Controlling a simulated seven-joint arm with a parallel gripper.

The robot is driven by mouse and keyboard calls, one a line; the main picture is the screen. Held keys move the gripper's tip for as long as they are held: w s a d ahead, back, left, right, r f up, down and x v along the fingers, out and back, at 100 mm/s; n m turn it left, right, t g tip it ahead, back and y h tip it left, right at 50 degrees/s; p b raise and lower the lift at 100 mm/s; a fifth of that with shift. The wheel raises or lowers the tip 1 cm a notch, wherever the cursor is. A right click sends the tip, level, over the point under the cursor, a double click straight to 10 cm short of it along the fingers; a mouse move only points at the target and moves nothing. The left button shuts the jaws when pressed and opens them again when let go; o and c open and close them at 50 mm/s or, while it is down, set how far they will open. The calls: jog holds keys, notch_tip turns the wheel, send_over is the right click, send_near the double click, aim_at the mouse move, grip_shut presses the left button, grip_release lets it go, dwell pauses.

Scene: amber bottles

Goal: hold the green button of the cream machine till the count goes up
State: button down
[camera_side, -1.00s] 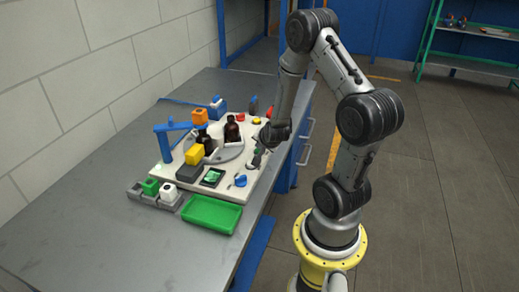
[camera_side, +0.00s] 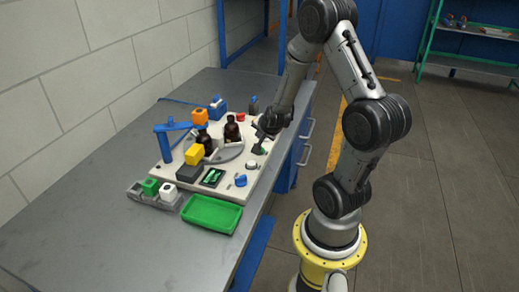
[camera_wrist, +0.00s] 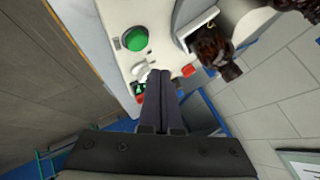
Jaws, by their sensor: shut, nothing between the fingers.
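The cream machine (camera_side: 225,187) stands on the grey table, with two amber bottles (camera_side: 231,130) on its round grey plate. Its green button (camera_side: 258,150) is near the right edge; it shows clearly as a green dome in the wrist view (camera_wrist: 135,39). My gripper (camera_side: 261,134) is shut and empty, tilted just above and behind the button in the side view. In the wrist view its fingertips (camera_wrist: 160,76) point beside the button, apart from it in the picture; contact cannot be told. A small dark display (camera_side: 212,177) shows green marks too small to read.
A green tray (camera_side: 211,214) lies in front of the machine. A grey holder (camera_side: 154,198) with green and white pieces is at left. A blue arm post (camera_side: 163,143), a yellow block (camera_side: 194,154) and a red button (camera_side: 241,117) stand on the machine. The table's left is clear.

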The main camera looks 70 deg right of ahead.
jog(key=shift+r, duration=1.15)
jog(key=w+a+r+n+t, duration=0.2)
jog(key=w+a+r+t, duration=0.1)
jog(key=w+a+r, duration=0.5)
jog(key=a+r+n+t+y, duration=0.3)
jog(key=a+r+n+y, duration=0.3)
jog(key=a+r, duration=0.5)
jog(key=s+a+r+n+y, duration=0.1)
jog(key=s+a+r+n, duration=0.1)
jog(key=s+a+n, duration=0.6)
jog(key=s+a+f+n+g, duration=0.1)
jog(key=s+f+n+g, duration=0.2)
jog(key=s, duration=0.8)
notch_tip(320, 180, down, 3)
jog(key=g, duration=0.2)
jog(key=shift+a+r+n+g, duration=0.2)
jog(key=shift+a+n+g, duration=0.2)
